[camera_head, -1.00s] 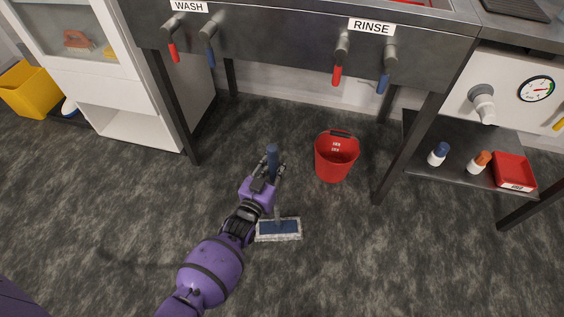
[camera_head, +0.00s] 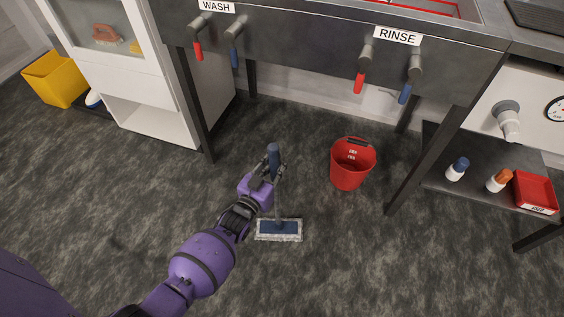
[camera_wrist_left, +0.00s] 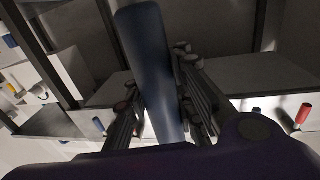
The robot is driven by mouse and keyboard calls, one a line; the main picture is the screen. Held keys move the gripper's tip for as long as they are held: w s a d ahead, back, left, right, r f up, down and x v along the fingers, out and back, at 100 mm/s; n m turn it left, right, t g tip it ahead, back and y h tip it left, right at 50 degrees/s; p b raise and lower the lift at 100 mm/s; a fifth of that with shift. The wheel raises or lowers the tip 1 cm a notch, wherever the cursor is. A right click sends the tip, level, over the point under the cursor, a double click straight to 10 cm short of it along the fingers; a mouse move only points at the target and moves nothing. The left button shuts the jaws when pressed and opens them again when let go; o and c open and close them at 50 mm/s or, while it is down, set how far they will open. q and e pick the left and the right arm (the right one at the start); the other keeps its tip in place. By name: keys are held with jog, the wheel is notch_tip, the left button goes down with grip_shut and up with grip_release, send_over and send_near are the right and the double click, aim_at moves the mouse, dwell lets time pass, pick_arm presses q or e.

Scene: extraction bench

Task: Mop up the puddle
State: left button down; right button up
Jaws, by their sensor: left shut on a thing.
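A flat mop (camera_head: 279,229) with a blue and grey-white rectangular head stands on the dark carpet-like floor. Its handle rises to a blue grip (camera_head: 273,158). My left gripper (camera_head: 269,172) is shut on the handle, just below the top of the grip. In the left wrist view the blue handle (camera_wrist_left: 149,70) runs between the two fingers. I cannot make out a puddle on the mottled grey floor. My right gripper is not in view.
A red bucket (camera_head: 352,165) stands on the floor right of the mop. The sink bench (camera_head: 310,60) with WASH and RINSE taps stands behind on dark legs. A shelf (camera_head: 480,185) with bottles and a red tray (camera_head: 536,192) is at right; a yellow bin (camera_head: 56,80) is at far left.

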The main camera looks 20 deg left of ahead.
pick_arm(q)
jog(key=a+b, duration=0.2)
jog(key=a, duration=1.3)
jog(key=shift+a, duration=0.15)
dwell(1.6)
jog(key=shift+w+r, duration=0.1)
jog(key=shift+w, duration=0.05)
notch_tip(320, 180, up, 6)
jog(key=p, duration=0.4)
jog(key=shift+w+r+p, duration=0.2)
jog(key=shift+p, duration=0.2)
